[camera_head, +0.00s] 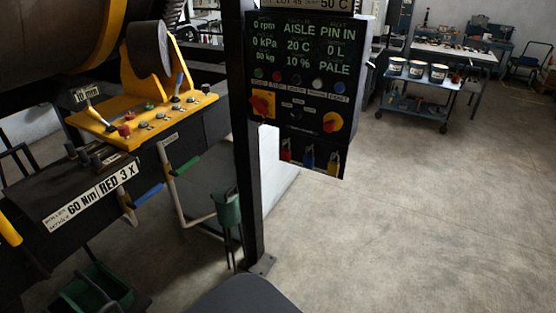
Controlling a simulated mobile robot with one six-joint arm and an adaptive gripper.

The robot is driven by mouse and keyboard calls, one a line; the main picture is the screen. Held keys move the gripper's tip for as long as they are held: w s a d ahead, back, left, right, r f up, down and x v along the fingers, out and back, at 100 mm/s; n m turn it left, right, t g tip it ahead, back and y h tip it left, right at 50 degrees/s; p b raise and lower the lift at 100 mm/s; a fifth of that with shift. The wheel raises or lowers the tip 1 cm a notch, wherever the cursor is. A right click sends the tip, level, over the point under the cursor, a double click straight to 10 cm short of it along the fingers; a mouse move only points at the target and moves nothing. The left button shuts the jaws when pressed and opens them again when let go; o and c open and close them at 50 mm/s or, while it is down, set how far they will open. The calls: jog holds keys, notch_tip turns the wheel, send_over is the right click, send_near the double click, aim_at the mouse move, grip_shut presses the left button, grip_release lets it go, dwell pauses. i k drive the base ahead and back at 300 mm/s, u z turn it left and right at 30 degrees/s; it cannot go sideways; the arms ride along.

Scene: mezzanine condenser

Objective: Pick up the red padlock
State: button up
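The red padlock (286,152) hangs at the lower left of the dark control panel (262,140), at the left end of a row of three padlocks. A blue padlock (309,159) hangs to its right, and a yellow padlock (333,164) is at the right end. The red padlock is small in the picture, and it is close to the dark post (249,190) on its left. I cannot tell how it is fastened. My gripper is not in view.
Left is a yellow console (150,120) with levers and knobs. A green container (228,208) stands by the post, and a green bin (95,290) is low at left. A blue cart (417,98) with buckets stands far back. The floor (430,220) at right is clear.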

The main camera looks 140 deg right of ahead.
aim_at(286, 154)
jog(key=u, duration=0.1)
jog(key=i, duration=0.35)
jog(key=z, duration=2.65)
jog(key=i, duration=0.1)
jog(key=z, duration=2.15)
